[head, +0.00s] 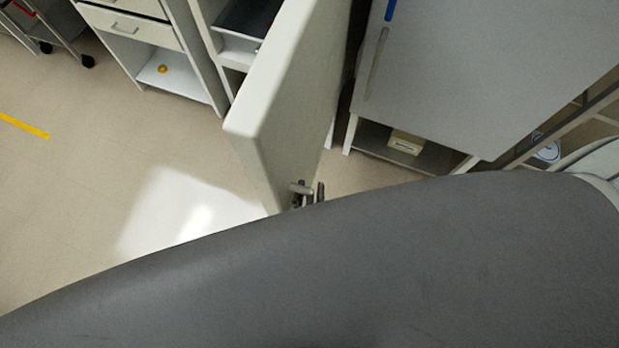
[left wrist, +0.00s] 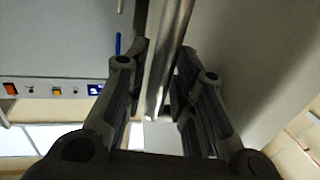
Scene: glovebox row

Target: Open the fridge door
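The fridge door (head: 285,95) stands swung out into the room in the head view, seen nearly along its edge. In the left wrist view the pale door face (left wrist: 235,45) fills the right side. A metal bar handle (left wrist: 172,55) runs down between the two fingers of my left gripper (left wrist: 163,60). A narrow gap shows on the bar's left; whether the fingers press on it is unclear. In the head view the left gripper (head: 308,193) peeks out at the door's lower end, mostly hidden by my large grey arm. My right gripper is not in view.
A white drawer cabinet (head: 135,35) with an open lower shelf stands at upper left, near a wheeled cart (head: 60,35). A grey-fronted unit (head: 480,70) stands right of the door, above a low shelf with a small box (head: 404,143). The floor left of the door is clear.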

